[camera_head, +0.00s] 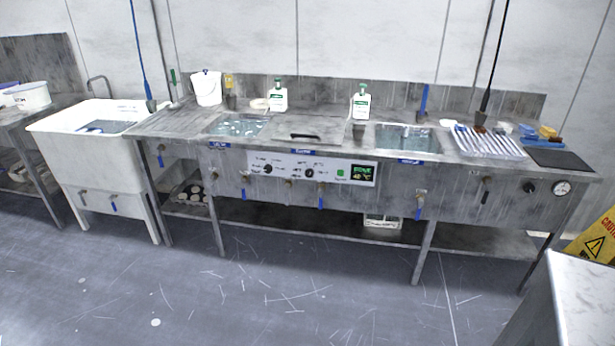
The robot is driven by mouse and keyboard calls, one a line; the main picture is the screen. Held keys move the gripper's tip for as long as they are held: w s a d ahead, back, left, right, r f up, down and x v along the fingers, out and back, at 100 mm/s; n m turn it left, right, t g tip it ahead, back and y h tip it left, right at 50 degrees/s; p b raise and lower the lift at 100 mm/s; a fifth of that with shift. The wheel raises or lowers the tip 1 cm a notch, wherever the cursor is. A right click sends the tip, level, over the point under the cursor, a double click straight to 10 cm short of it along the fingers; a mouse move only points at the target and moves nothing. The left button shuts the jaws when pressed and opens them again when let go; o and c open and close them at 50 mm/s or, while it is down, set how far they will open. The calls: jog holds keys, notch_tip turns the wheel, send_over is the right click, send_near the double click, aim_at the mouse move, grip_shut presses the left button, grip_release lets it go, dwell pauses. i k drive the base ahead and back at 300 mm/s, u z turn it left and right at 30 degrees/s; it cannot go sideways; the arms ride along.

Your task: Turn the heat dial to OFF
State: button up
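A white control panel (312,169) is on the front of the steel bench. It carries two dark round dials, a left dial (277,159) and a right dial (309,172), with small labels that are too small to read, so I cannot tell which is the heat dial or its setting. A green button (341,173) and a lit green display (362,172) are at the panel's right. Another black knob (530,187) sits at the bench's right end beside a round gauge (562,188). My gripper is not in view.
The steel bench (470,207) has a lower shelf and several small taps with blue levers along its front. A white sink (85,150) stands at left. A yellow caution sign (598,240) and a pale block (580,300) are at right. The floor in front is clear.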

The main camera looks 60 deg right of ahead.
aim_at(309, 172)
jog(key=z, duration=0.05)
jog(key=i, duration=0.85)
jog(key=z, duration=0.55)
